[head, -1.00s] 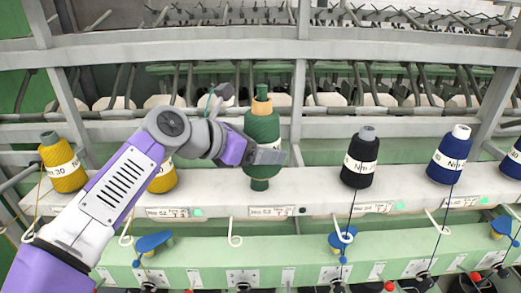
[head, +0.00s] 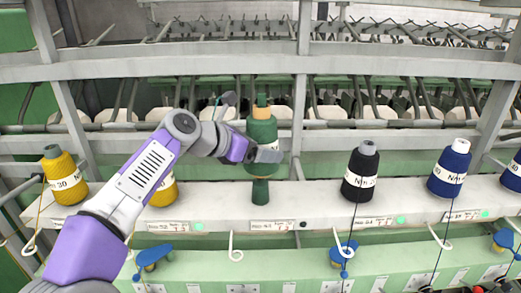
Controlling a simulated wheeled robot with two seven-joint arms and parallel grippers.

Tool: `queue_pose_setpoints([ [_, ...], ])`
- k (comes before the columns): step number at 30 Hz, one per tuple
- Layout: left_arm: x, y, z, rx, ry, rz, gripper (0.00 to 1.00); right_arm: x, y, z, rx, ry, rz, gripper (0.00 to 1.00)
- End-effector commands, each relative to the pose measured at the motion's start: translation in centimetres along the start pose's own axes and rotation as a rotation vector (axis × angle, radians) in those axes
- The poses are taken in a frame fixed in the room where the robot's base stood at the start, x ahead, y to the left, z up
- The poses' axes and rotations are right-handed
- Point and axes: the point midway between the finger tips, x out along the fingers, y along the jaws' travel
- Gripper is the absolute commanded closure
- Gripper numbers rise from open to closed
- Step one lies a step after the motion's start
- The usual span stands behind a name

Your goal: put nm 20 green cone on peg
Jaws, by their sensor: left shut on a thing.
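The green cone (head: 262,131) has an orange top and a white label band low on it. My left gripper (head: 262,153) comes from the left and is shut on the cone, covering part of its lower half. The cone is upright. Below it, the green peg (head: 260,190) stands on the white rail, and the cone is in line above it. I cannot tell whether the peg's upper part is inside the cone. My right gripper is not in view.
A black cone (head: 360,178) and a blue cone (head: 449,172) stand to the right on the white rail (head: 215,212). Yellow cones (head: 63,178) stand to the left, one partly behind my arm. Grey frame bars (head: 300,90) cross behind. White hooks and blue guides sit in front.

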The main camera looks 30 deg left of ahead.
Motion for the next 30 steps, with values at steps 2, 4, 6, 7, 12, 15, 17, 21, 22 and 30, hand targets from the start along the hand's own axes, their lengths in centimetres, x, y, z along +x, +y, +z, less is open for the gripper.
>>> queue_pose_setpoints([
  [2, 0.2, 0.5, 0.2, -0.001, -0.003, 0.001, 0.62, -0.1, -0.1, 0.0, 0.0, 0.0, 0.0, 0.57],
  [4, 0.4, 0.4, -0.3, -0.001, -0.003, 0.0, 0.62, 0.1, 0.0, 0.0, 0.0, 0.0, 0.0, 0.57],
  [6, 0.7, 0.4, -0.8, 0.0, -0.003, 0.001, 0.62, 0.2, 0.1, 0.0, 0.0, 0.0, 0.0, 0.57],
  [7, 0.7, 0.4, -1.0, 0.0, -0.003, 0.001, 0.62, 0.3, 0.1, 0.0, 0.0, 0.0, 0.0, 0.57],
  [12, 1.2, 0.4, -2.1, -0.001, -0.003, 0.001, 0.62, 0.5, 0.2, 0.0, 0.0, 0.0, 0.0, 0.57],
  [15, 1.6, 0.4, -2.8, 0.001, -0.004, 0.002, 0.62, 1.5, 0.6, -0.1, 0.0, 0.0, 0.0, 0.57],
  [17, 1.8, 0.4, -3.1, 0.001, -0.004, 0.001, 0.62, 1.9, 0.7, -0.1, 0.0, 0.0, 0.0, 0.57],
  [21, 2.1, 0.4, -3.9, 0.0, -0.003, 0.001, 0.62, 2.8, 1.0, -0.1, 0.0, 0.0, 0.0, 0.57],
  [22, 2.2, 0.4, -4.0, 0.0, -0.003, 0.001, 0.62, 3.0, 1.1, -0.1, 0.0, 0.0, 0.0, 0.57],
  [30, 2.9, 0.4, -5.5, 0.0, -0.003, 0.001, 0.62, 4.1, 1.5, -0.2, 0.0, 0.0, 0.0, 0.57],
])
